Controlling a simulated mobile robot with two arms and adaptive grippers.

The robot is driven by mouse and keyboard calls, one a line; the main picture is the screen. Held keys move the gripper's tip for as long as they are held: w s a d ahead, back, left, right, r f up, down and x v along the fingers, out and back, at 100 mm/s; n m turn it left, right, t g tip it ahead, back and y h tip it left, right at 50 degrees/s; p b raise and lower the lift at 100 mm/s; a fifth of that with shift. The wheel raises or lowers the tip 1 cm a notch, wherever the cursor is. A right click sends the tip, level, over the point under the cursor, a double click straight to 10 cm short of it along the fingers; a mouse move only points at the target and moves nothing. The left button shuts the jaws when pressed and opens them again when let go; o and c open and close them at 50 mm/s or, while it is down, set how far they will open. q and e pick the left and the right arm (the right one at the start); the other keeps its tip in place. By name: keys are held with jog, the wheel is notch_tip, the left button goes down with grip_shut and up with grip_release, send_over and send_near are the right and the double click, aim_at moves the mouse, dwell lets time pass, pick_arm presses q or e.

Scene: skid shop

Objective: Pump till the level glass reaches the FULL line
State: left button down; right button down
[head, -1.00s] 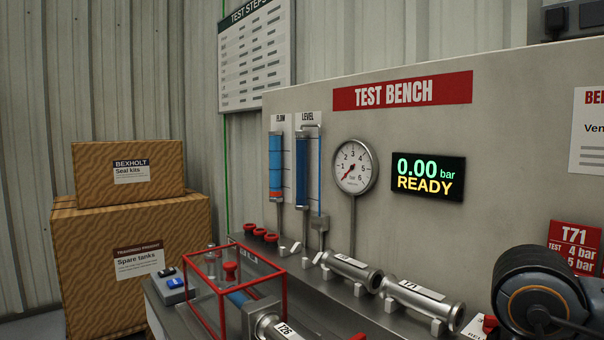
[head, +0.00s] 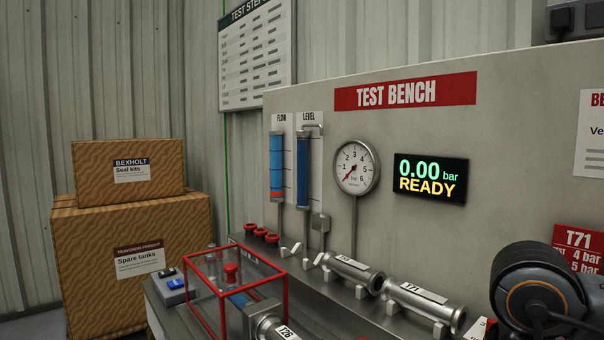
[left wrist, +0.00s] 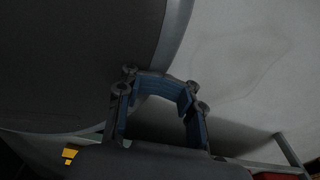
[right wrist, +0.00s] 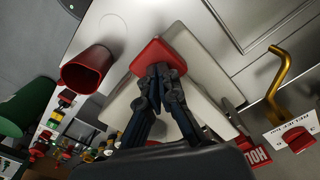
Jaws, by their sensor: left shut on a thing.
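The level glass (head: 303,172) stands on the test bench panel under the LEVEL sign, with dark blue filling most of its height. I cannot read a FULL line at this size. The flow glass (head: 276,165) beside it is lighter blue with red near its bottom. My left gripper (left wrist: 158,105) has its blue-padded fingers around a thing too dark to name. My right gripper (right wrist: 160,78) has its fingertips together against a red block (right wrist: 162,53) on a pale plate. Neither gripper's fingers show in the head view.
The gauge (head: 356,167) points near zero and the display (head: 430,180) reads 0.00 bar READY. A red-framed clear box (head: 286,290) and metal cylinders (head: 424,304) sit on the bench. In the right wrist view are a red cup (right wrist: 86,72) and a gold handle (right wrist: 280,85).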

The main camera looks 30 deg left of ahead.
notch_tip(320, 180, up, 3)
jog(key=shift+d+f+p, duration=0.1)
jog(key=shift+p, duration=0.6)
notch_tip(320, 180, up, 2)
jog(key=shift+p, duration=0.6)
jog(key=shift+r, duration=0.2)
notch_tip(320, 180, up, 7)
jog(key=p, duration=0.4)
jog(key=shift+p, duration=0.4)
